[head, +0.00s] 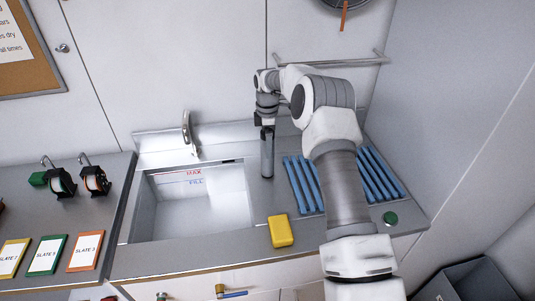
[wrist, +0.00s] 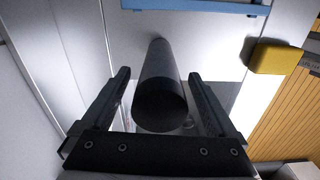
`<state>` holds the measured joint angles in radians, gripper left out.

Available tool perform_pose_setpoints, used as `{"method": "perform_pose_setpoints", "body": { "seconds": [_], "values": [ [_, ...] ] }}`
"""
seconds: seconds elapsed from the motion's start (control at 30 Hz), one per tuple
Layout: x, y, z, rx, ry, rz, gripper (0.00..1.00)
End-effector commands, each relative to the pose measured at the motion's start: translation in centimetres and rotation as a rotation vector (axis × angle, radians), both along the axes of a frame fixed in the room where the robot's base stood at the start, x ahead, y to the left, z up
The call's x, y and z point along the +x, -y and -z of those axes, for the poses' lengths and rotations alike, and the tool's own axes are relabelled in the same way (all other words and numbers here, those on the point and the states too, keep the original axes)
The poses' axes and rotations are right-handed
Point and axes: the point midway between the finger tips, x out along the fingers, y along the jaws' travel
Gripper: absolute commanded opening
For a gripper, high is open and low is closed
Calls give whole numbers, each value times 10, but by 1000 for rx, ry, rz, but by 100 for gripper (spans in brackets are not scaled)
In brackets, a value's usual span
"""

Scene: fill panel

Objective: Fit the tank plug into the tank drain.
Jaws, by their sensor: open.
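A tall grey cylinder (head: 267,158) stands upright on the steel counter just right of the tank; it looks like the tank plug, though I cannot be sure. My gripper (head: 267,132) is at its upper end. In the wrist view the cylinder (wrist: 160,85) appears dark and lies between the two open fingers of my gripper (wrist: 160,80), with gaps on both sides. The tank drain cannot be made out in either view.
A yellow block (head: 281,231) lies at the counter's front. Blue racks (head: 302,185) and a green disc (head: 390,218) are to the right. A curved tap (head: 187,133) stands behind the tank. Slates and two clamp-like items sit on the left counter. A rail (head: 330,62) crosses the wall.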

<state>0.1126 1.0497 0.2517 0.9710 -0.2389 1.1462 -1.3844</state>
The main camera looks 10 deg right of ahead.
Motion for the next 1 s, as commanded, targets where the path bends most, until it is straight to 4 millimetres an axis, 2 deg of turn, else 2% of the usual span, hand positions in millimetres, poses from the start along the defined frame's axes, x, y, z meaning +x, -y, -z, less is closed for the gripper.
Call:
{"method": "perform_pose_setpoints", "body": {
  "seconds": [0.1, 0.2, 0.43, 0.9, 0.97, 1.0],
  "values": [
    [0, 0, 15, 0, -1, 0, 94],
    [0, 0, 21, -1, 0, 0, 94],
    [0, 0, 23, -1, 1, 0, 94],
    [0, 0, 22, 0, 1, 0, 9],
    [0, 0, 22, 0, 1, 0, 0],
    [0, 0, 22, 0, 1, 0, 0]
  ]
}}
